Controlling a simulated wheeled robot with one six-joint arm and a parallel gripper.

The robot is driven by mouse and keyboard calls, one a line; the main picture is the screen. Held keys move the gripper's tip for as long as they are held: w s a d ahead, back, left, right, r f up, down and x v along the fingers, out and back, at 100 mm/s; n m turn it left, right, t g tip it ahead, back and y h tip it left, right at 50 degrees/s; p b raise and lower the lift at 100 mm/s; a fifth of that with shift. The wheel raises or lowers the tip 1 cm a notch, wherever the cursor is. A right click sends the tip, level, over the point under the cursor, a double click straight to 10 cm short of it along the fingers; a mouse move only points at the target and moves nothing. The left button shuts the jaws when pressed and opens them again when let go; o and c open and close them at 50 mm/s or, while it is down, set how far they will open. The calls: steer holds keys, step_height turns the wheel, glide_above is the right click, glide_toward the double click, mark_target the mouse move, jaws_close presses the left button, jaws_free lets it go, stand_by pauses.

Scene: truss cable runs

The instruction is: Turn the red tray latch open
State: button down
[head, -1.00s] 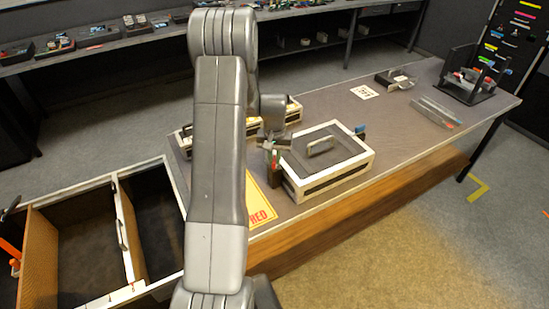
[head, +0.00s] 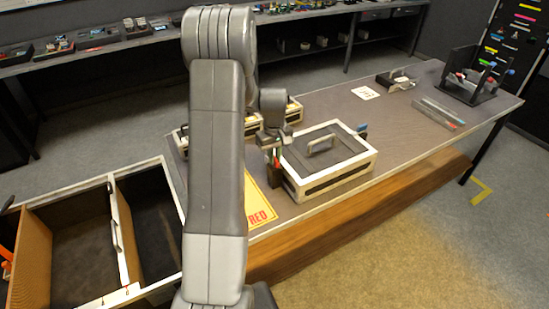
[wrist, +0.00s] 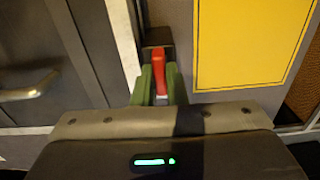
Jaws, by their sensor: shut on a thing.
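The red tray latch (wrist: 158,66) shows in the wrist view as a red lever standing between the green fingertips of my gripper (wrist: 157,84). The jaws are shut on the lever. It sits beside the white edge of the grey-lidded tray (wrist: 78,45). In the head view my gripper (head: 275,158) is at the left end of the white-framed tray (head: 325,184), and a small bit of red shows beside it. The latch base is mostly hidden there by the gripper.
A yellow sign (head: 258,205) lies left of the tray, partly behind my arm. More white-edged cases (head: 294,110) stand behind. A black rack (head: 474,80) and a small bracket (head: 394,81) are at the far right.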

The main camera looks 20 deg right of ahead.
stand_by(0.5)
steer(key=c, duration=1.5)
jaws_free()
steer(key=shift+o, duration=0.2)
steer(key=shift+r, duration=0.1)
step_height(320, 180, up, 14)
steer(key=b, duration=0.1)
steer(key=shift+f, duration=0.2)
step_height(320, 180, down, 14)
steer(key=shift+r+p, duration=0.1)
steer(key=shift+p, duration=0.4)
